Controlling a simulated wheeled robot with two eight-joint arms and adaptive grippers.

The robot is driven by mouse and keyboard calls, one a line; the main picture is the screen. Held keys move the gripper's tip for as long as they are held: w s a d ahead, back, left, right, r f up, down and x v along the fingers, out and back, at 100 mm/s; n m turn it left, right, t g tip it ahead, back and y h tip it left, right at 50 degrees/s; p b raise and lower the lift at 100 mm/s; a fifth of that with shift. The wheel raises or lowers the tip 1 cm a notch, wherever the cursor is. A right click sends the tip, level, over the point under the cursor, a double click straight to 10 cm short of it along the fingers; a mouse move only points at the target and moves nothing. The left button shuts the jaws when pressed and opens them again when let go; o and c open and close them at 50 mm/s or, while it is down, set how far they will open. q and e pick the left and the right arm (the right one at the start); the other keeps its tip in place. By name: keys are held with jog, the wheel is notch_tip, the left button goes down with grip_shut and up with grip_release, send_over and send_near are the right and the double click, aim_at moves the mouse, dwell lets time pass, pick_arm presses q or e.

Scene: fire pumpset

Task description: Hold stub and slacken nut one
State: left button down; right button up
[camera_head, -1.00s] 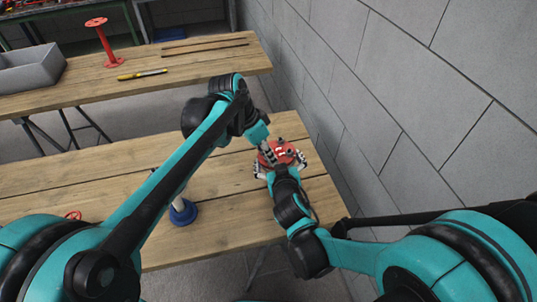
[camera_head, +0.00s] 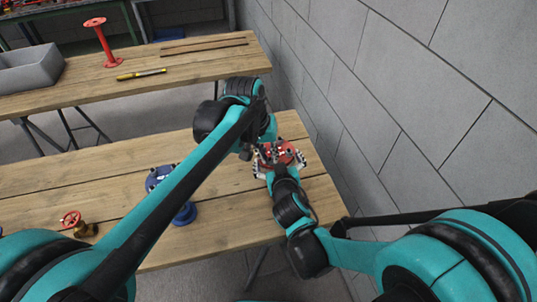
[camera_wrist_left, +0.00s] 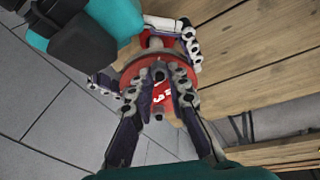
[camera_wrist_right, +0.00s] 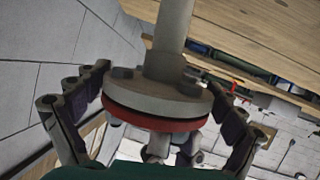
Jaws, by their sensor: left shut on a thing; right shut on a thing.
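The stub is a grey pipe with a bolted flange (camera_wrist_right: 165,95), seated against a red flange (camera_wrist_right: 150,121) in the right wrist view. The red flange also shows at the table's right end in the head view (camera_head: 287,152). My right gripper (camera_wrist_right: 155,105) is shut on the stub's flange, one finger on each side. My left gripper (camera_wrist_left: 158,80) is shut at a nut on the red flange's rim; its fingertips mostly hide that nut. In the head view the left wrist partly covers the flanges.
A blue flanged part (camera_head: 184,214) stands on the near table, partly behind my left arm. A valve with a red handwheel (camera_head: 70,218) is at left. The grey block wall (camera_head: 400,90) runs close on the right. The far table holds a grey bin (camera_head: 30,70) and a red spool (camera_head: 101,42).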

pick_arm(q)
jog(key=shift+n, duration=0.5)
jog(key=c, duration=1.5)
grip_release()
jog(key=shift+o, duration=0.2)
jog(key=shift+r, duration=0.1)
jog(key=v, duration=1.2)
jog(key=shift+d, duration=0.2)
pick_arm(e)
jog(key=o, duration=1.5)
